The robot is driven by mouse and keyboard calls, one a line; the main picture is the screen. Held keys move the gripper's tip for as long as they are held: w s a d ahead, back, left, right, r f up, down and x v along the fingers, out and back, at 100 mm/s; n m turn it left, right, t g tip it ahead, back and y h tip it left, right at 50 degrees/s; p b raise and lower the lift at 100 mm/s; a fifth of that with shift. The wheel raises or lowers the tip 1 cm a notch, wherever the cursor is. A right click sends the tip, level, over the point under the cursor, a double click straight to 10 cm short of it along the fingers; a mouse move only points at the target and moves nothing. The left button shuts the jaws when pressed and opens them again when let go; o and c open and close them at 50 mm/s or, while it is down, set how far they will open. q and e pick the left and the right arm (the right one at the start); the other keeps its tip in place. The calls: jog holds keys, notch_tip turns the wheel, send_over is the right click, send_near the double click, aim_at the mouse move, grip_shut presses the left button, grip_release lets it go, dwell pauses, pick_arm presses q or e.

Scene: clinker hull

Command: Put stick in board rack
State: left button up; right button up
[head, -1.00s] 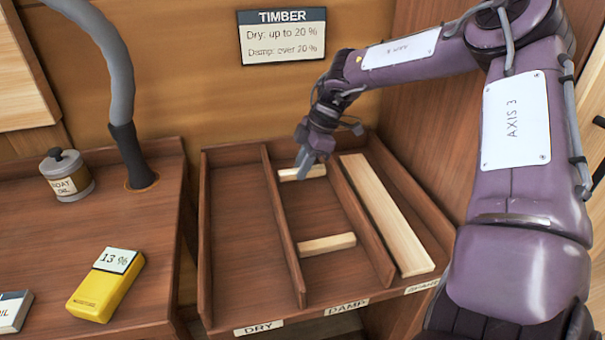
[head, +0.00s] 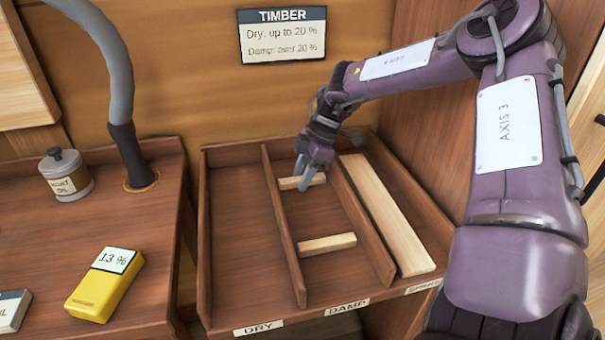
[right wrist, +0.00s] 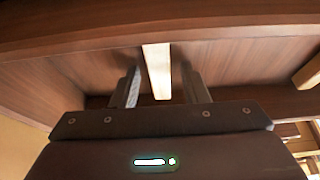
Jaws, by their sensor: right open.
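The board rack (head: 234,235) is a brown wooden tray with low dividers and labels DRY, DAMP and, partly hidden, SPARE. A short pale stick (head: 288,184) lies across the far end of the DAMP compartment. A second short stick (head: 327,244) lies nearer in the same compartment. My right gripper (head: 304,180) is open over the far stick, fingers pointing down. In the right wrist view a pale stick (right wrist: 157,72) lies between the two separated fingers, with gaps on both sides. My left gripper is not in view.
A long pale board (head: 388,215) fills the SPARE compartment; the DRY one is empty. A yellow moisture meter (head: 98,298) reading 13 % and an oil tin (head: 66,178) stand on the left bench. A sign (head: 282,34) says dry up to 20 %, damp over.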

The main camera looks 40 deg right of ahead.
jog(key=shift+r, duration=0.1)
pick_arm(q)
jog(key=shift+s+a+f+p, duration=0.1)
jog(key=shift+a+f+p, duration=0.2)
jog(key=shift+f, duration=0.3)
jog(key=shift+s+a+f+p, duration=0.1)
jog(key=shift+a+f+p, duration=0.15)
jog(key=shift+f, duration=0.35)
pick_arm(e)
jog(key=v, duration=1.2)
